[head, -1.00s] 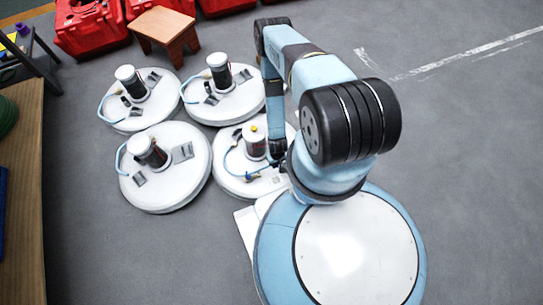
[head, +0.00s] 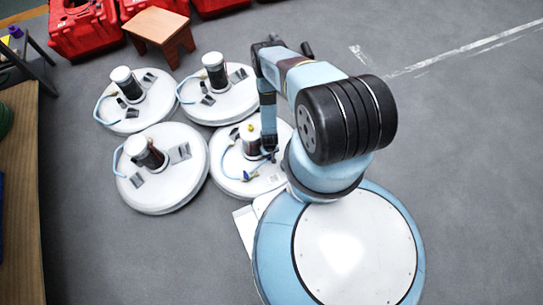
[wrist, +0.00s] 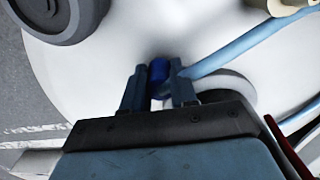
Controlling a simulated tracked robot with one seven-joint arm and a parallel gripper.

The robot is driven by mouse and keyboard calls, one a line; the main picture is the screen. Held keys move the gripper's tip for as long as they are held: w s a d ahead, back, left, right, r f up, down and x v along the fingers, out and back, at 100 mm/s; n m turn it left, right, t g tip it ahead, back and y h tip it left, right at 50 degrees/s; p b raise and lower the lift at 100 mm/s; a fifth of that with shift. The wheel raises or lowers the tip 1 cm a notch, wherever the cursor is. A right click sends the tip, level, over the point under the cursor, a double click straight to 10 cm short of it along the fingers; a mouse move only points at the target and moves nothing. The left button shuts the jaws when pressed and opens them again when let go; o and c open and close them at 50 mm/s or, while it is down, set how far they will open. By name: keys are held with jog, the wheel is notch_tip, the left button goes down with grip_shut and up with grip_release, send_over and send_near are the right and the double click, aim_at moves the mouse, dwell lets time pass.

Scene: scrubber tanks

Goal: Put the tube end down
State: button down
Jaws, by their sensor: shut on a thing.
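The light blue tube (head: 227,162) belongs to the white round tank (head: 226,187) nearest my base. My gripper (head: 270,150) reaches down over the right part of this lid, close to the canister. In the wrist view my gripper (wrist: 160,88) is shut on the dark blue tube end (wrist: 158,72), and the light blue tube (wrist: 235,47) runs from there to the upper right. The white lid lies beneath; I cannot tell whether the tube end touches it.
Three similar tanks stand close by: front left (head: 150,192), back left (head: 125,125) and back right (head: 232,110). A wooden stool (head: 158,25) and red cases (head: 85,28) are behind. A wooden bench (head: 20,200) is at left. Grey floor is clear at right.

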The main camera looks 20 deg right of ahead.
jog(key=shift+f, duration=0.3)
jog(key=c, duration=0.9)
grip_release()
jog(key=shift+r, duration=0.1)
notch_tip(320, 180, up, 12)
jog(key=shift+f, duration=0.1)
jog(key=shift+s, duration=0.1)
dwell(0.3)
